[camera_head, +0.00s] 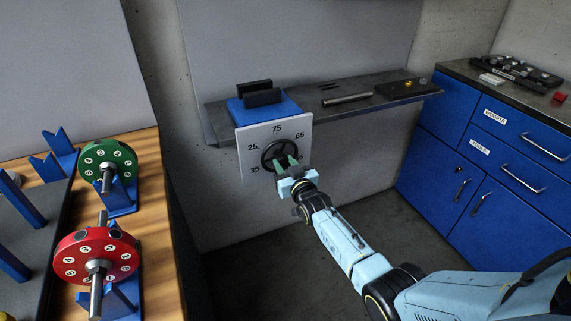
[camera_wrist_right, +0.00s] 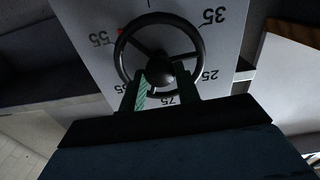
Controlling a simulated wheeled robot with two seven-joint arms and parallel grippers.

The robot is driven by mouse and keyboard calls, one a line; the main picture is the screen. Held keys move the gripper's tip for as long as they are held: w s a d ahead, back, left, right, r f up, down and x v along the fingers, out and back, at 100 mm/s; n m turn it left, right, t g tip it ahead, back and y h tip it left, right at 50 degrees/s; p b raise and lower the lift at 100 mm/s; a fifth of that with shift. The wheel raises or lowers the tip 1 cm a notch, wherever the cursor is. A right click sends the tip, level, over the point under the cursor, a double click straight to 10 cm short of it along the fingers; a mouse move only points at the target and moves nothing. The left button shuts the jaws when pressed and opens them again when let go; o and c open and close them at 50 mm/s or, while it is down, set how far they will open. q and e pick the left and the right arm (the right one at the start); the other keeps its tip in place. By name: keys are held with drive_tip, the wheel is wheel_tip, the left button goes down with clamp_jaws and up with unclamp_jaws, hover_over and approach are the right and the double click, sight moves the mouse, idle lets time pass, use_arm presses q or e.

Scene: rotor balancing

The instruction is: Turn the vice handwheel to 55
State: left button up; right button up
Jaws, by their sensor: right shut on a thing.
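The black vice handwheel (camera_head: 280,156) sits on a white dial plate (camera_head: 256,171) on the front of the blue vice (camera_head: 272,108). In the head view the plate reads 25, 35, 75 and 65. The right wrist view shows the handwheel (camera_wrist_right: 123,55) inverted, with 55 at the left beside a small red mark (camera_wrist_right: 121,29). Which spoke or mark shows the setting cannot be told. My right gripper (camera_head: 287,162) is shut on the handwheel, its green fingers at the hub and spoke area (camera_wrist_right: 166,84). My left gripper is not in view.
The vice stands on a dark wall shelf (camera_head: 365,112) holding a metal rod (camera_head: 347,99). Blue cabinets (camera_head: 440,150) stand at the right. At the left, a wooden bench (camera_head: 152,210) carries a green rotor (camera_head: 107,160) and a red rotor (camera_head: 75,262) on blue stands.

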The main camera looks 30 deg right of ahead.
drive_tip(key=n, duration=0.3)
drive_tip(key=shift+n, duration=0.7)
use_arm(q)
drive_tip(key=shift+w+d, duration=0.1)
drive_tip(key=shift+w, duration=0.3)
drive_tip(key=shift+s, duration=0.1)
use_arm(e)
drive_tip(key=o, duration=1)
